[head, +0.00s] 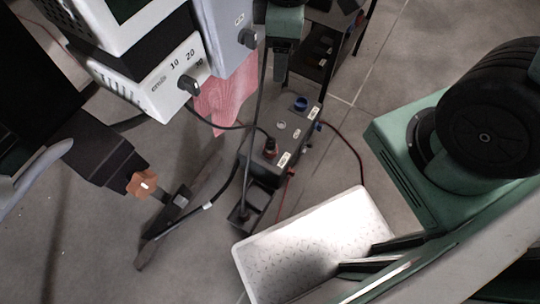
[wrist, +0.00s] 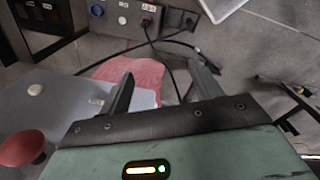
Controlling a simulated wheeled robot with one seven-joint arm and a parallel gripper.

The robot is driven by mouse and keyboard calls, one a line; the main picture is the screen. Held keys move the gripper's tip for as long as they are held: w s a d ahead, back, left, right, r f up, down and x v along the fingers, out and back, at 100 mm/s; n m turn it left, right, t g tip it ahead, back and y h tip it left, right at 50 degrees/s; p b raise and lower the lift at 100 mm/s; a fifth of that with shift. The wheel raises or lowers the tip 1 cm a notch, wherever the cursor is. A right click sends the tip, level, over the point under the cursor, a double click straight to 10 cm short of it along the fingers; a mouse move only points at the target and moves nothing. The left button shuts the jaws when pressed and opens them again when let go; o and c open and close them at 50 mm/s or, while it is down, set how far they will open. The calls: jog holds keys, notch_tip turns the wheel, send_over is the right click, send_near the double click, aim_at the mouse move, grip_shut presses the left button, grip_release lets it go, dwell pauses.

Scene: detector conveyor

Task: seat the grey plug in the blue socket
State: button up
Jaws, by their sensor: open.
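The blue socket (head: 300,104) is on the top face of a dark box (head: 318,117); it also shows at the top of the wrist view (wrist: 97,10). No plug shows in it. A dark plug-like piece (head: 246,212), probably the grey plug, stands in a small black holder beside the box's near end, with a cable; its shade is hard to tell. It shows small in the wrist view (wrist: 190,21). My gripper (wrist: 160,70) is open and empty in the wrist view, well apart from plug and socket.
A pink cloth (head: 230,95) hangs below a grey unit (head: 226,35); a red button (wrist: 22,148) is close to my gripper. A white tray (head: 290,235) and loose cables lie nearby.

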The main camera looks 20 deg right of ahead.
jog(key=w+d+f+n+b, duration=0.25)
jog(key=f+b, duration=0.45)
jog(key=f, duration=0.4)
jog(key=w+d+f+n+b, duration=0.2)
jog(key=w+f+b, duration=0.2)
jog(key=f+b, duration=0.45)
jog(key=n+b, duration=0.4)
jog(key=n, duration=0.7)
send_over(270, 139)
notch_tip(270, 139, down, 16)
jog(key=shift+g, duration=0.3)
notch_tip(270, 139, down, 12)
jog(key=b, duration=0.8)
jog(key=shift+f, duration=0.15)
notch_tip(270, 139, down, 5)
jog(key=b, duration=0.5)
jog(key=shift+d+f, duration=0.1)
jog(key=shift+f, duration=0.05)
jog(key=c, duration=1.1)
